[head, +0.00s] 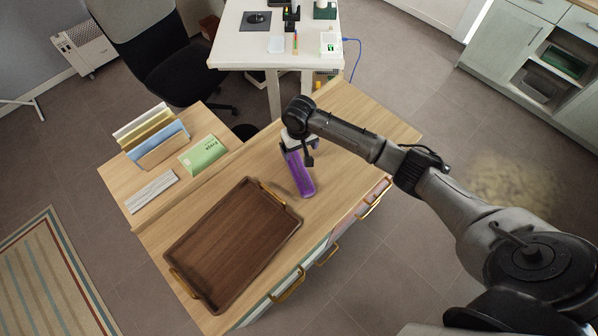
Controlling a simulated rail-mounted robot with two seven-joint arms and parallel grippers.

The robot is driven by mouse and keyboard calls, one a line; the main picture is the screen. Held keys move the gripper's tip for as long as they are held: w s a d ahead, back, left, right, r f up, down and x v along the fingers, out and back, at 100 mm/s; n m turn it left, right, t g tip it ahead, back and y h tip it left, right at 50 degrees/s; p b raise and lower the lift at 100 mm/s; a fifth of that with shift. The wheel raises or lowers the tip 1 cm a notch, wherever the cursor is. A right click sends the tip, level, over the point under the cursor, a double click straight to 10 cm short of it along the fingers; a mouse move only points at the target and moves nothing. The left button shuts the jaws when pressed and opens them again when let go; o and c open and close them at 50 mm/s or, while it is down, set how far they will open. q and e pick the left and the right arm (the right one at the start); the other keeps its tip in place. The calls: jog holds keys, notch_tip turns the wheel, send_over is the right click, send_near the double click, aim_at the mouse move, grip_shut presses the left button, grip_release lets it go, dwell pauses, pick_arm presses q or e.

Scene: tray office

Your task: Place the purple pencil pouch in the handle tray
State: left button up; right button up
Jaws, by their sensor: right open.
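The purple pencil pouch (301,176) lies on the wooden desk top, right of the tray, with its far end partly hidden by my right gripper. The handle tray (238,246) is a dark brown wooden tray with a gold handle at each end, and it is empty. My right gripper (296,150) is over the far end of the pouch, with its jaws open. I cannot tell whether its fingers touch the pouch. My left gripper is not in view.
A file holder with folders (154,140), a green packet (203,154) and a grey-white keyboard-like item (152,191) sit left on the desk. A white table (245,50) stands behind. Drawers with gold handles line the near side. Bare desk lies right of the pouch.

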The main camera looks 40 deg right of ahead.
aim_at(299, 169)
jog(key=shift+m, duration=0.4)
notch_tip(299, 169, down, 8)
jog(key=shift+r+b, duration=0.1)
jog(key=shift+b, duration=0.7)
jog(key=shift+a+f+b, duration=0.2)
jog(key=shift+f+b, duration=0.55)
jog(key=shift+f, duration=2.25)
jog(key=c, duration=1.2)
